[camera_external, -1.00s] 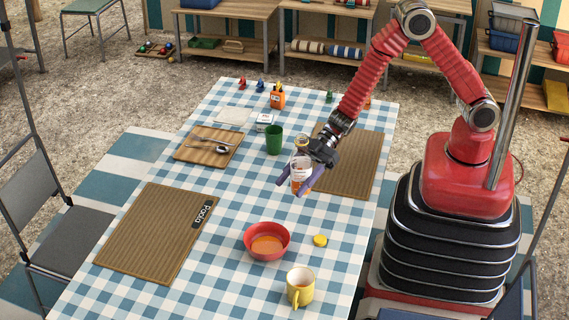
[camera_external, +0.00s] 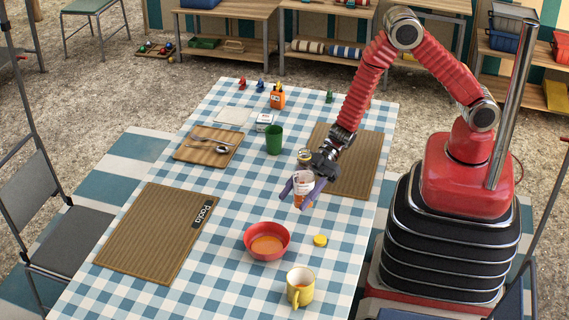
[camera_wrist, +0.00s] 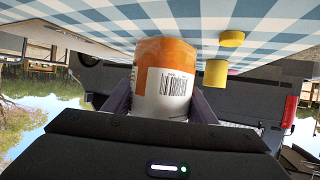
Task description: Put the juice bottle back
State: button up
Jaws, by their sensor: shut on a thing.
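The juice bottle (camera_external: 303,187) has orange juice inside and a white label, and stands roughly upright between the fingers of my gripper (camera_external: 302,190). In the wrist view the bottle (camera_wrist: 164,82) shows its orange part and a barcode, with a dark finger on each side. My gripper is shut on it. The bottle is over the right part of the checked table, beyond the red bowl (camera_external: 267,241). I cannot tell whether its base touches the cloth.
A yellow lid (camera_external: 320,240) and a yellow mug (camera_external: 300,287) are nearer the front. A brown mat (camera_external: 360,165) lies right of the bottle, another (camera_external: 150,235) at left. A green cup (camera_external: 274,140) and a cutting board (camera_external: 190,155) stand farther back. Cloth around the bottle is clear.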

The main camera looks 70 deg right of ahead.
aim_at(297, 207)
jog(key=shift+f, duration=0.45)
jog(key=shift+f, duration=0.1)
jog(key=shift+f, duration=2)
jog(key=o, duration=1.3)
jog(key=shift+c, duration=0.2)
jog(key=shift+d, duration=0.1)
jog(key=v, duration=1.2)
